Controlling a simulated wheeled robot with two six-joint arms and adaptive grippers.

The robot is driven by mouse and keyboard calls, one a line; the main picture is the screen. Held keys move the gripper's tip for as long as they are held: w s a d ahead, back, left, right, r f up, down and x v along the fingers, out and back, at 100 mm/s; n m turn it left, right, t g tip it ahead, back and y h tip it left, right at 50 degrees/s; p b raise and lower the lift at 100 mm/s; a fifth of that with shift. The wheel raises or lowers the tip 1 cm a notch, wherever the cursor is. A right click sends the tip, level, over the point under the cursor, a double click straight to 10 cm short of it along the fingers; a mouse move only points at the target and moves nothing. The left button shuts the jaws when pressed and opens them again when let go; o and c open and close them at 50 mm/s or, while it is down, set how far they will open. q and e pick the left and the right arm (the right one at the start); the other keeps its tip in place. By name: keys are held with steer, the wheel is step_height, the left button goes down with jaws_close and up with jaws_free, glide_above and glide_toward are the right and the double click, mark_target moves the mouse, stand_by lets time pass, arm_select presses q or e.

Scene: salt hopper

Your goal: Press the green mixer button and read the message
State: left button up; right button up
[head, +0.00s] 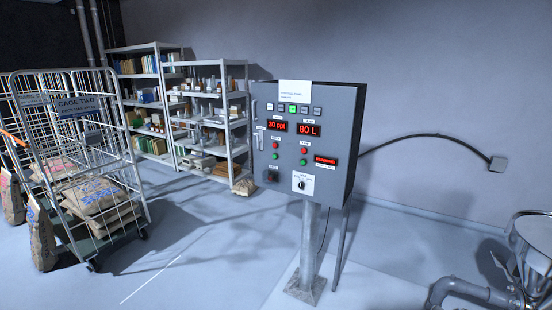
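A grey control panel (345,110) stands on a post in the middle of the head view. It has two green buttons, a left one (276,156) and a right one (303,162), each below a red button. The labels are too small to tell which is the mixer's. A left red display (277,127) seems to read "30 ppt" and a right one (308,130) "80 L". A lower red display (325,160) seems to read "RUNNING". A row of small squares runs along the top, one lit green (292,108). Neither of my grippers is in view.
Wire cages (75,105) with sacks (100,195) stand at the left; one sign reads "CAGE TWO". Loaded shelves (205,92) stand behind. Metal pipework (470,290) is at the lower right. The floor (200,265) before the panel is clear.

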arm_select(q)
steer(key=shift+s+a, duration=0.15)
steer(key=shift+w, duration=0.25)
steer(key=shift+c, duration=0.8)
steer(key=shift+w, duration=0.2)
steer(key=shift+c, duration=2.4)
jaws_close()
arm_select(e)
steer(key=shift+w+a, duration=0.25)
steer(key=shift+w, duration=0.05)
